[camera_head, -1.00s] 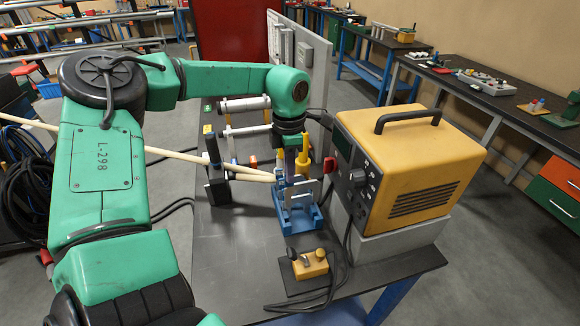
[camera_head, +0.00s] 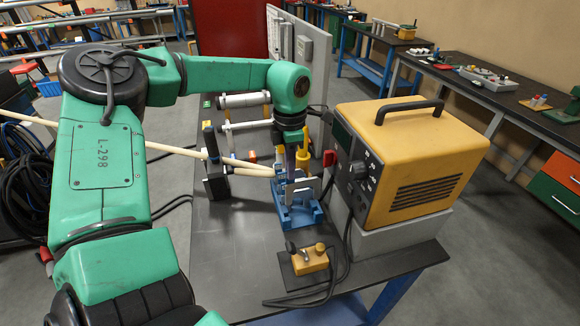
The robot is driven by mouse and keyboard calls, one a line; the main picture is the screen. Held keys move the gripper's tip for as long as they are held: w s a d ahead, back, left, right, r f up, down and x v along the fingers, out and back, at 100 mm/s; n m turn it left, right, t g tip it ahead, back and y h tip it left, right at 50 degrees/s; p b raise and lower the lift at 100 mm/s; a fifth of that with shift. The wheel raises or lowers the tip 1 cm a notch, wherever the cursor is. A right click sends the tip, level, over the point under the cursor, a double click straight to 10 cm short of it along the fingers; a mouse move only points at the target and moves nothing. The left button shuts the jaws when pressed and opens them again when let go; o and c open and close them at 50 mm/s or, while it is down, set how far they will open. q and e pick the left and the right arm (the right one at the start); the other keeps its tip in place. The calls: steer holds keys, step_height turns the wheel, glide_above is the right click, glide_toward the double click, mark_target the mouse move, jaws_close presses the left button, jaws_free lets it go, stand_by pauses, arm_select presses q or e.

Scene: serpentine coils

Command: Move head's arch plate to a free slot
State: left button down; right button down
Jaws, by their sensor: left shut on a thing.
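A blue bending head (camera_head: 298,217) stands on the dark bench, with a pale grey arch plate (camera_head: 303,191) at its top. My left gripper (camera_head: 291,172) points down at the head from above and is shut on the plate. Its fingertips are small here and partly lost against the head and plate, so the exact grip is hard to see. I cannot make out a free slot. My right gripper is not in view.
A yellow power unit (camera_head: 410,165) on a grey block stands close to the right of the head. A small yellow switch box (camera_head: 309,260) with cables lies in front. A black post (camera_head: 214,165) stands to the left. The bench's front left (camera_head: 235,265) is clear.

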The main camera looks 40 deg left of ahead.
mark_target(289, 182)
arm_select(q)
steer(key=shift+f+b, duration=1.25)
steer(key=shift+f, duration=0.25)
steer(key=shift+f+b, duration=0.6)
steer(key=shift+b, duration=0.1)
steer(key=shift+a+f+b, duration=0.1)
steer(key=shift+f+b, duration=0.5)
steer(key=shift+f, duration=0.1)
steer(key=shift+f+b, duration=0.65)
steer(key=shift+b, duration=0.15)
steer(key=shift+s+f, duration=0.1)
